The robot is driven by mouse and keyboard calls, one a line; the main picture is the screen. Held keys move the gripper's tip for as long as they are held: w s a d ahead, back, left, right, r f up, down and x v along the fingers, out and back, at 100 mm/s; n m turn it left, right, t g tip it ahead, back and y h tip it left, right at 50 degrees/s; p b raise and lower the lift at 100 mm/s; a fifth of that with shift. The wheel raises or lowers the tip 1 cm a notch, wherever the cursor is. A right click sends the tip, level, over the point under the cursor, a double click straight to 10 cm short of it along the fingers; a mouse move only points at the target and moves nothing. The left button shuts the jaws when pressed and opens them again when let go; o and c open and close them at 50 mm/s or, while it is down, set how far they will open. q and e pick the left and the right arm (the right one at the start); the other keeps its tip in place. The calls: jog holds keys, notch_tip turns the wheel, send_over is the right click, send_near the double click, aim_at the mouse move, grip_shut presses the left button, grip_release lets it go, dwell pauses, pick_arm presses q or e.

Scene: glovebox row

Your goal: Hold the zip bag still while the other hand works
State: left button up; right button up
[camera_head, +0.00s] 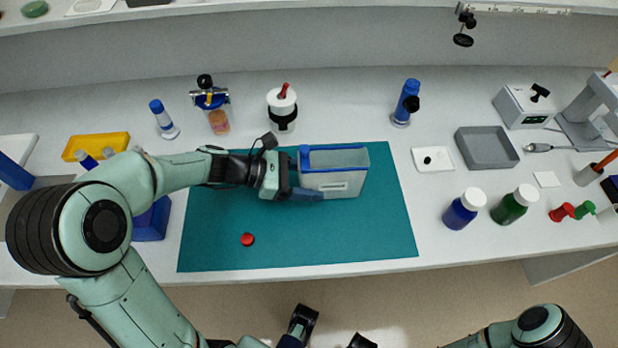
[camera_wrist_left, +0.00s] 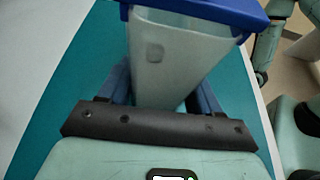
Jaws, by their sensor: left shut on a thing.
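The zip bag (camera_head: 345,183) is a translucent pouch with a blue strip along its top edge. It stands over the teal mat (camera_head: 290,245). My left gripper (camera_head: 306,178) reaches it from the left and is shut on its left end. In the left wrist view the bag (camera_wrist_left: 175,60) sits between the two blue fingers of the left gripper (camera_wrist_left: 163,90), its blue strip at the far top. A red cap (camera_head: 248,239) lies on the mat, apart from the bag. Dark parts at the bottom edge may belong to my right gripper (camera_head: 332,334); its jaws are unclear.
Several lab items line the back. The mat's front right part is clear.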

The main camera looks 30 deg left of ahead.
jog(key=shift+d+f+b, duration=0.1)
jog(key=shift+f+b, duration=0.2)
jog(key=shift+f, duration=0.15)
dwell(1.2)
